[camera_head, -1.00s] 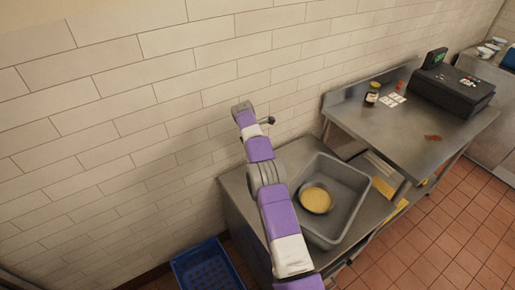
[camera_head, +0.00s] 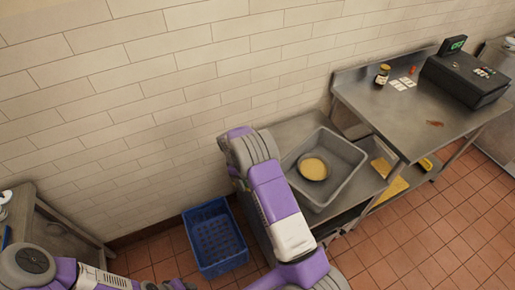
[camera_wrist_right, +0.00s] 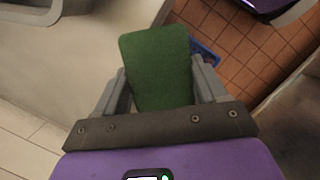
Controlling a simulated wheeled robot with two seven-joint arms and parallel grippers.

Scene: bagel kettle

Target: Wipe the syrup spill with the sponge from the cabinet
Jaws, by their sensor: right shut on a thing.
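A green sponge (camera_wrist_right: 158,65) is held in my right gripper (camera_wrist_right: 160,78) in the right wrist view. Its fingers are shut on the sponge's two sides, and the sponge sticks out past the fingertips. In the head view my right arm reaches over the left end of the low counter, and its gripper and the sponge are hidden there. A small reddish-brown syrup spill (camera_head: 435,124) lies on the steel table (camera_head: 410,125) at the right, apart from the sponge. My left arm shows at the lower left of the head view, but its gripper does not show.
A grey tub (camera_head: 345,177) holding a round pan (camera_head: 313,167) stands on the low counter. A jar (camera_head: 382,74), white cards (camera_head: 403,83) and a black register (camera_head: 465,80) stand on the steel table. A blue crate (camera_head: 214,238) is on the floor. Tiled floor at the right is clear.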

